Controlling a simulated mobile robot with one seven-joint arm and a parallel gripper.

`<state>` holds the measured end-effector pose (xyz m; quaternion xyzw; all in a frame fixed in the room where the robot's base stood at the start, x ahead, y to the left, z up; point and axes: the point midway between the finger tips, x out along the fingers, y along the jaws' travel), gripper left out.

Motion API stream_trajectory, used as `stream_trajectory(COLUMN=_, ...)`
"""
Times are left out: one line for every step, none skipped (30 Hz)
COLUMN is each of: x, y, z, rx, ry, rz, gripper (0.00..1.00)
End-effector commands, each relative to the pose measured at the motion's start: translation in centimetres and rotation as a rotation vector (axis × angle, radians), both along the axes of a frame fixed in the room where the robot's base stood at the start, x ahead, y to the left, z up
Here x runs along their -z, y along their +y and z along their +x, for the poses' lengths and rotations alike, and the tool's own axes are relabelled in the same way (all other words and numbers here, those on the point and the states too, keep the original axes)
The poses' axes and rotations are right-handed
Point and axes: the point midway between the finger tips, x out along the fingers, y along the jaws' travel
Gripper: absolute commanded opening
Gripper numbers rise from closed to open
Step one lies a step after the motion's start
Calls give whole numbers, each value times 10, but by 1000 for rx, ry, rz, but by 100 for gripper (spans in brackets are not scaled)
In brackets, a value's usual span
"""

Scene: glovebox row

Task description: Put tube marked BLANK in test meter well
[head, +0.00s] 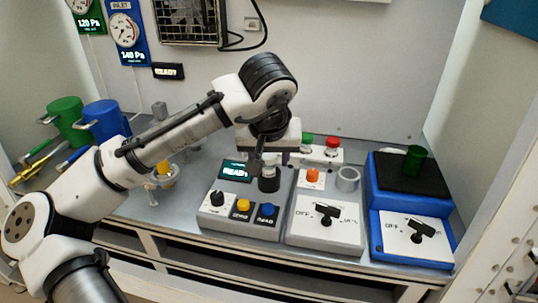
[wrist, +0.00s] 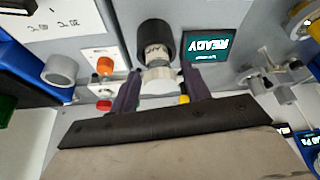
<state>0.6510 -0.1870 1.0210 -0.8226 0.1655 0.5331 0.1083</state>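The test meter (head: 240,205) is a grey box with a READY display, a black knob and yellow and blue buttons. Its well is a dark upright cylinder (head: 268,184), which also shows in the wrist view (wrist: 156,34). A tube with a white cap (wrist: 160,82) and a pale label is at the well, its lower part apparently inside the dark cylinder. The label's writing is too small to read. My gripper (head: 268,160) is over the well, its two dark fingers on either side of the cap and seemingly touching it.
A grey box with an orange button (head: 313,176), a switch and a pale empty-looking ring (head: 347,179) stands just right. A blue box (head: 378,225) with a dark green cup (head: 415,159) is further right. Green (head: 65,120) and blue (head: 102,119) containers stand left.

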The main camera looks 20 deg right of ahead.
Motion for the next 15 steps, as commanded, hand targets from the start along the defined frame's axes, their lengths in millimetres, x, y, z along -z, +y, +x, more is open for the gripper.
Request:
stream_trajectory(x=0, y=0, z=0, rx=0, ry=0, rz=0, gripper=52)
stream_trajectory(x=0, y=0, z=0, rx=0, ry=0, rz=0, gripper=52)
stream_trajectory(x=0, y=0, z=0, rx=0, ry=0, rz=0, gripper=52)
stream_trajectory(x=0, y=0, z=0, rx=0, ry=0, rz=0, gripper=52)
stream_trajectory(x=0, y=0, z=0, rx=0, ry=0, rz=0, gripper=52)
stream_trajectory(x=0, y=0, z=0, rx=0, ry=0, rz=0, gripper=52)
stream_trajectory(x=0, y=0, z=0, rx=0, ry=0, rz=0, gripper=52)
stream_trajectory(x=-1, y=0, z=0, rx=0, ry=0, rz=0, gripper=52)
stream_trajectory(x=-2, y=0, z=0, rx=0, ry=-1, rz=0, gripper=52)
stream_trajectory(x=-3, y=0, z=0, rx=-1, ry=-1, rz=0, gripper=52)
stream_trajectory(x=-5, y=0, z=0, rx=-1, ry=-1, rz=0, gripper=52)
stream_trajectory(x=-7, y=0, z=-1, rx=0, ry=-2, rz=-1, gripper=52)
stream_trajectory(x=-10, y=1, z=-2, rx=0, ry=-2, rz=-1, gripper=52)
stream_trajectory(x=-13, y=1, z=-4, rx=0, ry=-2, rz=-1, gripper=52)
stream_trajectory(x=-19, y=2, z=-6, rx=0, ry=-2, rz=-2, gripper=52)
